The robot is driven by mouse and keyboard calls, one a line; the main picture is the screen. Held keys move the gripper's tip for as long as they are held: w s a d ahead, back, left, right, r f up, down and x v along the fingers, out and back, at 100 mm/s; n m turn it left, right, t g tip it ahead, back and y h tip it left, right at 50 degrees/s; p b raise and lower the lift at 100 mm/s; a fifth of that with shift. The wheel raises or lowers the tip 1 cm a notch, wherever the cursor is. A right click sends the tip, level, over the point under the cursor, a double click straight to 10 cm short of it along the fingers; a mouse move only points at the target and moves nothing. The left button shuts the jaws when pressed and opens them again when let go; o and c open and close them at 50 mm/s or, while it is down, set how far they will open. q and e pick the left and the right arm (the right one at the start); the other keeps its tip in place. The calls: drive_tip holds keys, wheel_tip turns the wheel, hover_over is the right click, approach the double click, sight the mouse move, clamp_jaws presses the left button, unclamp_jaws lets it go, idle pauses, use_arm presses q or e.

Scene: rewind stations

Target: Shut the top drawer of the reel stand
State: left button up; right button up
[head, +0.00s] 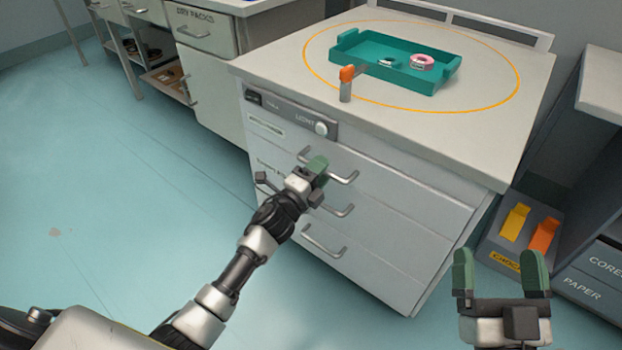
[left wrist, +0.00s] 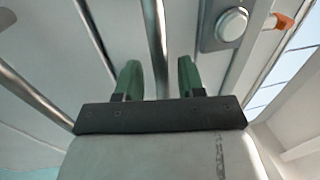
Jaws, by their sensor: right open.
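The reel stand (head: 480,170) is a white cabinet with several drawers and bar handles. Its top drawer (head: 410,185) has the uppermost handle (head: 345,179). The drawer front looks nearly flush in the head view; I cannot tell whether a small gap is left. My left gripper (head: 318,168) is at this handle and hides part of it. In the left wrist view, a metal bar (left wrist: 157,45) runs between its two green fingers, with space visible on both sides. My right gripper (head: 502,272) is open and empty, right of the stand's front.
On the stand's top are a teal tray (head: 395,74) with a pink roll (head: 422,62) and an orange-capped object (head: 346,84). Another cabinet (head: 212,85) stands behind left. The floor at left is clear.

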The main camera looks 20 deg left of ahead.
use_arm(q)
drive_tip(key=p+v, duration=0.1)
drive_tip(key=v, duration=0.9)
use_arm(e)
drive_tip(key=f+g, duration=0.1)
drive_tip(key=f+g+h, duration=0.1)
drive_tip(key=f, duration=0.1)
drive_tip(key=w+f+g, duration=0.1)
drive_tip(key=g, duration=0.1)
drive_tip(key=shift+d+f, duration=0.25)
drive_tip(key=shift+d, duration=0.05)
use_arm(q)
drive_tip(key=shift+s, duration=0.15)
